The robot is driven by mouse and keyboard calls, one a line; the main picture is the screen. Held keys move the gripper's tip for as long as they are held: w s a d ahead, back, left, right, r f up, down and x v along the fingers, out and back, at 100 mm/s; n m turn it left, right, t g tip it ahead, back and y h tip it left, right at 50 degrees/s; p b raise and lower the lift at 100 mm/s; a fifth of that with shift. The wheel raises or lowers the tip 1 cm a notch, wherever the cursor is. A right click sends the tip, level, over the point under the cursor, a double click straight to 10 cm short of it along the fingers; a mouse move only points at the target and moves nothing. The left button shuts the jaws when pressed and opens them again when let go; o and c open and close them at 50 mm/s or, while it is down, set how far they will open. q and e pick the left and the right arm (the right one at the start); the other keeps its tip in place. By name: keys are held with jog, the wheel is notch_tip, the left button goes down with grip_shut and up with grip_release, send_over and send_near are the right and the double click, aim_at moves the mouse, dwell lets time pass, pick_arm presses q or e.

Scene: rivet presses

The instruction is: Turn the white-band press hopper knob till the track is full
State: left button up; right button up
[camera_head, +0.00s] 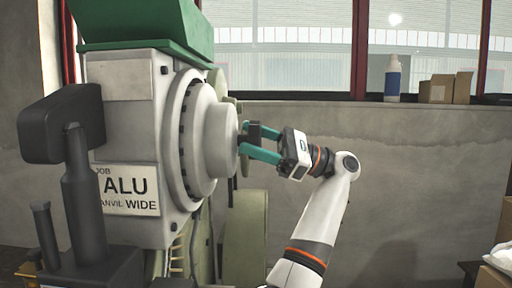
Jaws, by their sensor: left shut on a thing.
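The press (127,103) stands at the left, with a green hopper (140,28) on top and a card (128,190) reading "JOB ALU ANVIL WIDE". A large pale round drum (212,140) sticks out from its right side. My left gripper (249,144), with teal fingers, reaches in from the right and is shut on a dark knob (254,134) at the drum's outer face. The fingers partly hide the knob. I cannot make out a white band or how full the track is. My right gripper is out of view.
A black post with a block head (62,124) stands in front of the press at the left. A bottle (392,79) and cardboard boxes (437,90) sit on the window ledge. More boxes are at the lower right edge. The wall right of my arm is bare.

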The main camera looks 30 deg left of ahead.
pick_arm(q)
jog(key=n+h, duration=0.1)
jog(key=n, duration=0.2)
jog(key=n+g+h+p, duration=0.1)
jog(key=n+h, duration=0.1)
jog(key=n, duration=0.1)
jog(key=shift+n, duration=0.3)
jog(key=shift+n, duration=0.3)
jog(key=o, duration=1)
jog(key=shift+f, duration=0.1)
